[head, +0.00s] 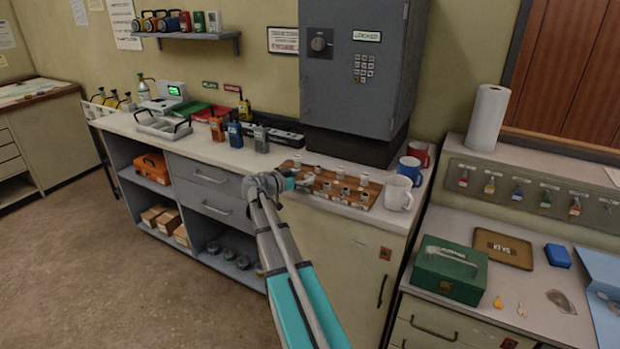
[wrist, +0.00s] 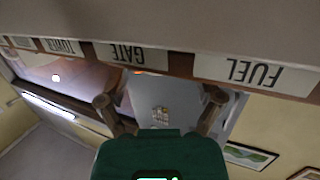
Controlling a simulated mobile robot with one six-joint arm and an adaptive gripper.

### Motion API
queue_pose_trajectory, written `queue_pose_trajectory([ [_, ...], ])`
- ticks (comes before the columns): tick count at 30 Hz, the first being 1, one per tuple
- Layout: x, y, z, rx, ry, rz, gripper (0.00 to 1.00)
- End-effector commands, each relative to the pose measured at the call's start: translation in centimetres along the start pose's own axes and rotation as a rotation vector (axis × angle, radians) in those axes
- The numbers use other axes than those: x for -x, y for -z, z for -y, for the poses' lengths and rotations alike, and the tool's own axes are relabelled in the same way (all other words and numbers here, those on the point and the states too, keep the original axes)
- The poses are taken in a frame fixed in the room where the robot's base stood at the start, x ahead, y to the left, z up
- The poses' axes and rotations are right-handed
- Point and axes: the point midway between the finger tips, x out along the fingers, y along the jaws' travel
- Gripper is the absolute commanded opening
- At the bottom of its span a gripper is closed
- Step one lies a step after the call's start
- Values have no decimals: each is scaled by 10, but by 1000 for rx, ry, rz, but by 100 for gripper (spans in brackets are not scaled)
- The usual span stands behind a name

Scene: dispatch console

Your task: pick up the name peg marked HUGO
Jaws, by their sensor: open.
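In the head view, several small pale name pegs (head: 345,191) stand on a brown wooden board (head: 374,191) on the counter. Their markings are too small to read, so I cannot tell which is HUGO. My gripper (head: 287,182) is at the board's left end, partly hiding it. In the wrist view, my gripper (wrist: 160,100) has its two fingers spread, with no peg seen between them. Upside-down labels fill the top of that view: FUEL (wrist: 254,72), GATE (wrist: 138,54) and TOWER (wrist: 62,46). No HUGO marking is legible.
A grey locked cabinet (head: 352,70) rises behind the board. White (head: 398,194), blue (head: 410,171) and red mugs stand at its right. Radios (head: 235,134) and a grey tray (head: 162,125) are to the left. A green cash box (head: 449,268) sits on the right counter.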

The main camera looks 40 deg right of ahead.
Motion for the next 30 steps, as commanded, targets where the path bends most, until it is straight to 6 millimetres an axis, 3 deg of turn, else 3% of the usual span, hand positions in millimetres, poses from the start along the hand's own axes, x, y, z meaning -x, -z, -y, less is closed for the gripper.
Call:
queue_pose_trajectory([
  [7,-23,0,0,0,0,0,85],
  [25,-24,0,0,0,0,0,85],
  [30,-24,0,0,0,0,0,53],
])
